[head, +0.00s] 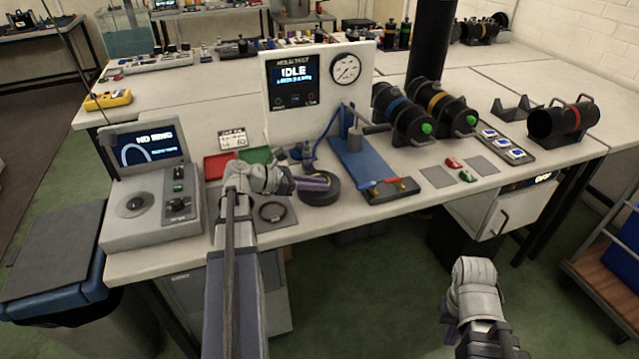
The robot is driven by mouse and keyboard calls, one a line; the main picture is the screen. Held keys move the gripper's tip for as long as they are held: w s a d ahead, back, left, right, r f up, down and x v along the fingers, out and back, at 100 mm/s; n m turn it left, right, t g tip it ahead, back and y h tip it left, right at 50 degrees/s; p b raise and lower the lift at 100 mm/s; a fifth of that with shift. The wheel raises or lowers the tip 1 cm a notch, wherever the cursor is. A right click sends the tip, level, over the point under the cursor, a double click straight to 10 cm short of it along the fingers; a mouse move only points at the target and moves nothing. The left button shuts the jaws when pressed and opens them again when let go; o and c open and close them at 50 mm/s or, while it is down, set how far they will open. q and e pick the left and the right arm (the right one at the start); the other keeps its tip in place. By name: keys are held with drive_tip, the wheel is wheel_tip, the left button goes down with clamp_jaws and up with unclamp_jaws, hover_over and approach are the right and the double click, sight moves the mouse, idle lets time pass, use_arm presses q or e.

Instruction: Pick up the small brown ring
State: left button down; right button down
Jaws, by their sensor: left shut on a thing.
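A small brown ring (272,211) lies flat on a grey mat (286,220) near the front edge of the bench. My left gripper (318,182) is to the right of the ring and apart from it, reaching over a round black dish (322,192). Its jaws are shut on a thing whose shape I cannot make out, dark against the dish. My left wrist is just behind the ring in the picture. My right gripper (449,328) hangs low in front of the bench, away from everything; its fingers are mostly hidden by the wrist.
A tester with a "NO RING" screen (146,147) stands left. Red (220,166) and green (256,156) mats lie behind my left wrist. A blue press (365,160) and black cylinders (404,115) stand right. The floor around my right gripper is clear.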

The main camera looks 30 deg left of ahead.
use_arm(q)
drive_tip(key=shift+s+d+r, duration=0.1)
drive_tip(key=shift+s+d, duration=0.1)
drive_tip(key=shift+d, duration=0.1)
wheel_tip(320, 180, up, 10)
drive_tip(key=p, duration=1)
drive_tip(key=shift+a, duration=0.2)
